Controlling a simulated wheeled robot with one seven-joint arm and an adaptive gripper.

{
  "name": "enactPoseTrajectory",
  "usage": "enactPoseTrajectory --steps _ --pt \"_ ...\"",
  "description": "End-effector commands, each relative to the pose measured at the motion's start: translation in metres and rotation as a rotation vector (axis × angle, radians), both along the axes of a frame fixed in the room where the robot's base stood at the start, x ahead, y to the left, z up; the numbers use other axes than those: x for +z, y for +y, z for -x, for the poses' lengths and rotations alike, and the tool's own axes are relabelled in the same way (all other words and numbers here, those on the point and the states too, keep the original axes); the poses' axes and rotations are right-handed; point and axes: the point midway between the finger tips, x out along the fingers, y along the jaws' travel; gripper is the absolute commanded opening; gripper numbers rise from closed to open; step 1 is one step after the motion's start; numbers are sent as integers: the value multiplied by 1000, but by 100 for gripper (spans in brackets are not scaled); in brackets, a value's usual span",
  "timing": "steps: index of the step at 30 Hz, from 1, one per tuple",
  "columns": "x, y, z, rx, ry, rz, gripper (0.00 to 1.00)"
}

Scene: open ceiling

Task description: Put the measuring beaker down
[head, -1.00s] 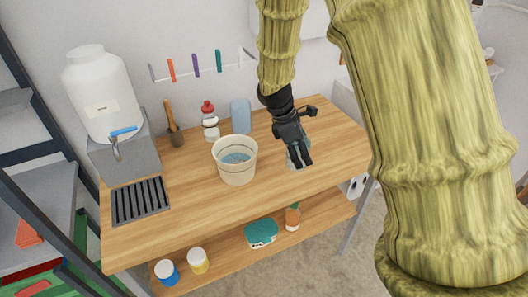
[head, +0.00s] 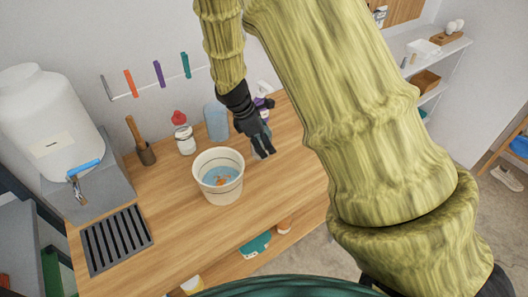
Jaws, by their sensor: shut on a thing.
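My gripper (head: 264,153) hangs fingers-down over the wooden table (head: 165,215), to the right of the white bucket. It is shut on the measuring beaker (head: 257,153), a small clear greyish vessel mostly hidden by the fingers. I cannot tell whether the beaker touches the tabletop.
The white bucket (head: 210,190) holds blue water and something orange. Behind it stand a red-capped bottle (head: 184,139), a blue cylinder (head: 216,122) and a spray bottle (head: 263,92). A white tank (head: 45,120) and a drain grate (head: 117,240) are at left. The front tabletop is clear.

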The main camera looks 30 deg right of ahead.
Motion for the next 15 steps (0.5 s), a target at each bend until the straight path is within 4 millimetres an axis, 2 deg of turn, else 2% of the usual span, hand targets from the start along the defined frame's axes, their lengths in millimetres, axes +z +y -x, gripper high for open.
enactPoseTrajectory --steps 8,15 --pt "-14 -2 1 -3 2 0 45" --pt "-40 -2 0 -2 3 0 45"
